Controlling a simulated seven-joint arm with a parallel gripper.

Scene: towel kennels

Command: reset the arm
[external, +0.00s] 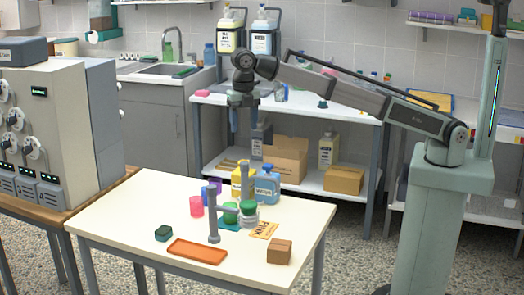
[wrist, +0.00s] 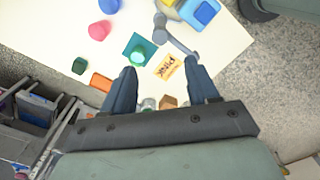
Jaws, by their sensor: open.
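My gripper (external: 243,128) hangs high above the back of the white table (external: 130,215), its fingers pointing down. In the wrist view my gripper (wrist: 160,68) has its two fingers wide apart, with nothing between them but the table far below. On the table stand a pink cup (external: 196,206), a purple cup (external: 215,186), a blue jug (external: 267,188) and a yellow container (external: 239,183). A green object (external: 230,213) sits on a teal mat, beside a grey stand (external: 213,228). A yellow card (external: 264,230) lies to the right.
An orange tray (external: 197,252), a dark green block (external: 163,233) and a brown box (external: 279,251) lie near the table's front. A grey machine (external: 70,130) stands at left. The table's left part is clear.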

